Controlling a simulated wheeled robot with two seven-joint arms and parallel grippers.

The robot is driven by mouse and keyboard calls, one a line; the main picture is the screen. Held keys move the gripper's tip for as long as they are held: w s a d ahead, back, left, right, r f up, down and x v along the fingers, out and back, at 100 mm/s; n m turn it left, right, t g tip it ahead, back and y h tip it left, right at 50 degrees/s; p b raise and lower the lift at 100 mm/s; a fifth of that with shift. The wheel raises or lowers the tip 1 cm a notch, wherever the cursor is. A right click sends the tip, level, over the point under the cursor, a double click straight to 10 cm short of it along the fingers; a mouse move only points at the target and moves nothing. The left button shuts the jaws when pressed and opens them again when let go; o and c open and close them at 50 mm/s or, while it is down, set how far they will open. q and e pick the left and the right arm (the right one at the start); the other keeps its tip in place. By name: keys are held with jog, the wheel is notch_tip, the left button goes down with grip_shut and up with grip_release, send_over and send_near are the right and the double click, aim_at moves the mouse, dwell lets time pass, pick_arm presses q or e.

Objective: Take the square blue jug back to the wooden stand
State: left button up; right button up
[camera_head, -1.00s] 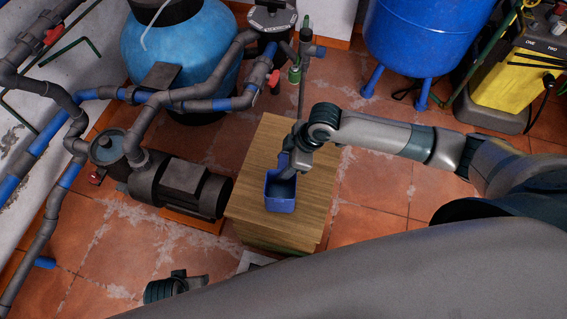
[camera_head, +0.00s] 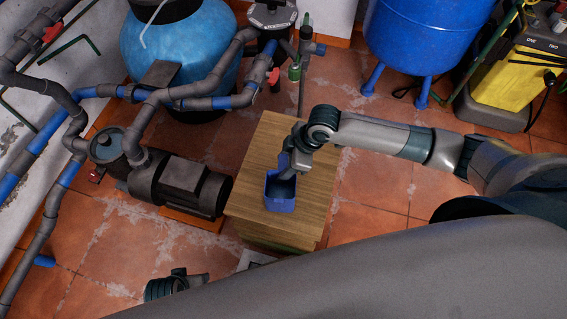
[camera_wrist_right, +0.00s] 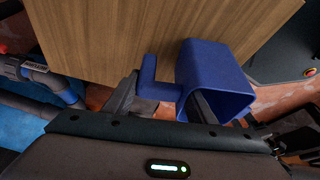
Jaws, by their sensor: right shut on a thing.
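A grey pump (camera_head: 180,184) with pipes stands close left of the stand. A light blue tank (camera_head: 178,50) and a dark filter housing (camera_head: 272,18) are behind. A blue tank on legs (camera_head: 422,35) and a yellow container (camera_head: 510,85) stand back right. Tiled floor is open right of the stand.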

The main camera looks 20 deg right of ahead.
jog(key=o, duration=1.4)
pick_arm(q)
jog(key=shift+r, duration=0.1)
pick_arm(e)
jog(key=shift+d+r, duration=0.1)
jog(key=shift+r, duration=0.1)
pick_arm(q)
jog(key=shift+p+x, duration=0.75)
jog(key=shift+x, duration=0.5)
pick_arm(e)
jog(key=v, duration=1.7)
pick_arm(q)
jog(key=shift+s+a, duration=0.15)
jog(key=shift+s, duration=0.25)
